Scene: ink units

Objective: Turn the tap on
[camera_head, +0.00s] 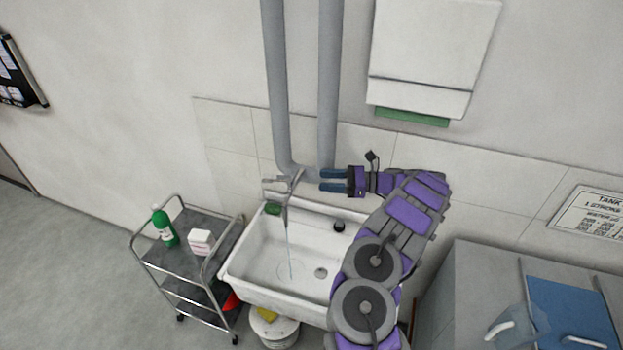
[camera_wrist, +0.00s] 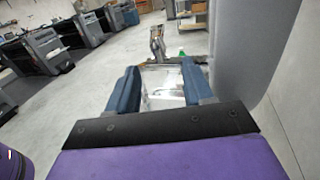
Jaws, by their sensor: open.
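The tap (camera_head: 284,185) is a metal fitting at the back left of the white sink (camera_head: 252,285). A thin stream of water (camera_head: 289,250) runs from its spout down into the basin. My gripper (camera_head: 322,181) is to the right of the tap, apart from it, with its blue fingers pointing left. In the wrist view the tap (camera_wrist: 158,45) shows ahead, beyond the fingertips. My gripper (camera_wrist: 160,72) is open there, with nothing held between its fingers. The exact gap to the tap is hard to judge.
Two grey vertical pipes (camera_head: 328,80) rise behind the sink, close to my gripper. A trolley (camera_head: 185,265) with a green bottle (camera_head: 164,228) and a white box (camera_head: 201,242) stands left. A grey cabinet (camera_head: 470,290) is right. A paper dispenser (camera_head: 430,50) hangs above.

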